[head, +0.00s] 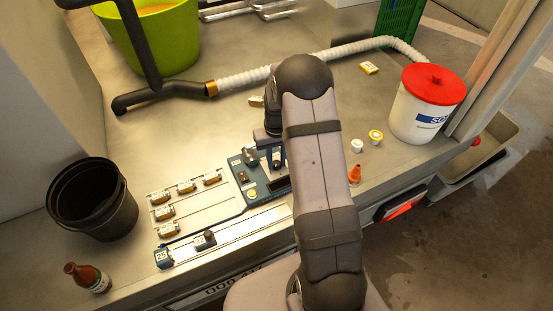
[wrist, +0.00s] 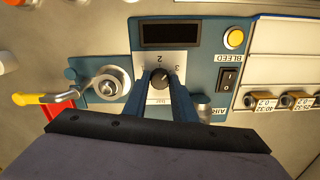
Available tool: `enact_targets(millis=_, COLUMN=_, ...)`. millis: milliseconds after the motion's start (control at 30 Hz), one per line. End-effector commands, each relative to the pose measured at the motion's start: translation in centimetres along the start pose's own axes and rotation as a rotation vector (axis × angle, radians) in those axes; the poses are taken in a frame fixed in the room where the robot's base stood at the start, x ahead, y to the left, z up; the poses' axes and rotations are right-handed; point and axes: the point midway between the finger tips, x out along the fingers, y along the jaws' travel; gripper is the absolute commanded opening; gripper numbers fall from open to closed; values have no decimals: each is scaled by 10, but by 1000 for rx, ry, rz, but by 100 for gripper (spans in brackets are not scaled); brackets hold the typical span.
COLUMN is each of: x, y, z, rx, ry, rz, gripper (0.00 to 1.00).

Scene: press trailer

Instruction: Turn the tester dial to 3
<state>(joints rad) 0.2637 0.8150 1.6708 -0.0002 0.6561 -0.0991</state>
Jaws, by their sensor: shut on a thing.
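The tester (head: 240,170) is a blue panel on the metal worktop, partly hidden by my arm in the head view. The wrist view shows the tester panel (wrist: 205,60) upside down. Its black dial (wrist: 160,78) sits on a white scale plate (wrist: 159,58), where a 2 and a 3 are readable. The blue fingers of my gripper (wrist: 160,85) are shut on the dial, one on each side. A light mark shows on the dial's edge near the 2 and 3; its exact setting is too small to tell. The dark display (wrist: 170,34) shows no readable number.
Close around the dial are a round metal fitting (wrist: 109,83), a yellow-handled valve (wrist: 30,98), a black rocker switch (wrist: 228,79) and a yellow button (wrist: 234,38). A tray of labelled blocks (head: 180,200) adjoins the tester. A white bucket (head: 410,115) stands at right.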

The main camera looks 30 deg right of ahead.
Motion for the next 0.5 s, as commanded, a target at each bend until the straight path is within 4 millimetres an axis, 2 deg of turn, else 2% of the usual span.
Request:
enact_targets(millis=200, x=-1, y=0, z=-1, rx=151, ry=3, rz=0, gripper=2)
enact_targets(millis=500, x=-1, y=0, z=-1, rx=259, ry=3, rz=0, gripper=2)
